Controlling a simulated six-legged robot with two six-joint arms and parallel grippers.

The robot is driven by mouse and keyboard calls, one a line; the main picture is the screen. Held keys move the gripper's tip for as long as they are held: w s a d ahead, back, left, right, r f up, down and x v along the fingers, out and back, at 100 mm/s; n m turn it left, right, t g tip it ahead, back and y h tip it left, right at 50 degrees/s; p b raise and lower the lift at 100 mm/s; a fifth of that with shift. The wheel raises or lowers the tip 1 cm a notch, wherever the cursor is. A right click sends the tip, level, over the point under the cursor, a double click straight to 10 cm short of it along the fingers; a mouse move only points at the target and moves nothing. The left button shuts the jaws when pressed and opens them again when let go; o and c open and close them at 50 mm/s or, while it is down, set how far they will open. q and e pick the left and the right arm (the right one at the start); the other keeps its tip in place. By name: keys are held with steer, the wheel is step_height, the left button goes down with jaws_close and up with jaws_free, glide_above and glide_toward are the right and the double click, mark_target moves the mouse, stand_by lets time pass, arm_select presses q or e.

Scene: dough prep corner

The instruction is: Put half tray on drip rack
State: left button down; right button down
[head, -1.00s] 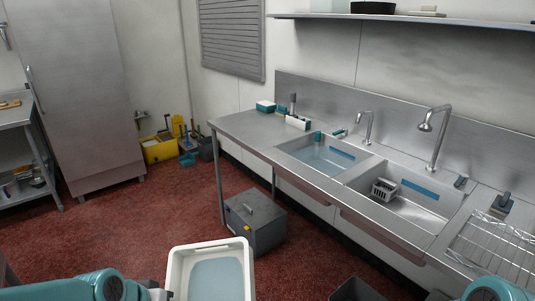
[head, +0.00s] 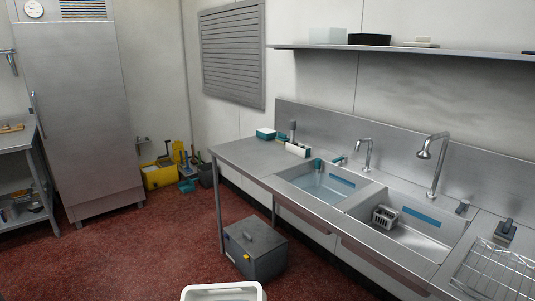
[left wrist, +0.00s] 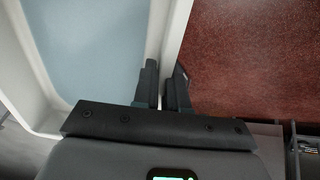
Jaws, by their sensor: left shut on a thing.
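The half tray (head: 222,288), white with rounded corners, shows only its far rim at the bottom edge of the head view. In the left wrist view its white wall (left wrist: 175,32) and pale blue inside fill the left. My left gripper (left wrist: 165,76) is shut on that wall, one dark finger on each side, and holds the tray in front of me. The drip rack (head: 497,268), a wire rack, lies on the steel counter at the far right, partly cut by the picture edge. It looks empty. My right gripper is not in view.
Two sink basins (head: 325,188) with taps sit left of the rack; a grey basket (head: 384,217) stands in the right basin. A brush-like tool (head: 506,229) lies behind the rack. A grey box (head: 255,249) stands on the floor under the counter. The red floor at left is clear.

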arm_select(q)
steer(key=shift+r+p, duration=1.5)
steer(key=shift+r, duration=0.9)
